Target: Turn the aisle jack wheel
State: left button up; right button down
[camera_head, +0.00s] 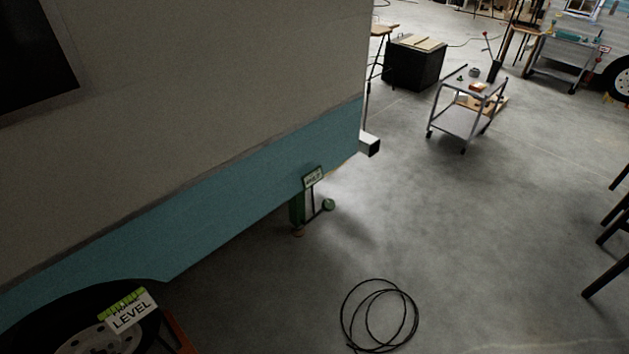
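A green jack (296,209) stands on the floor under the lower rear edge of the camper, in the middle of the head view. A small round green wheel (328,204) sticks out from its right side. A small sign (313,177) with a green border is at the jack's top; its text is too small to read. The jack's foot rests on the concrete. Neither of my grippers shows in the head view.
The cream and teal camper (250,185) fills the left. Its tire with a "LEVEL" tag (131,314) is at bottom left. A coiled black cable (379,315) lies on the floor. A cart (463,105) and black box (414,63) stand behind.

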aim_at(328, 204)
jog(key=u, duration=0.25)
jog(key=i, duration=1.3)
jog(key=u, duration=0.5)
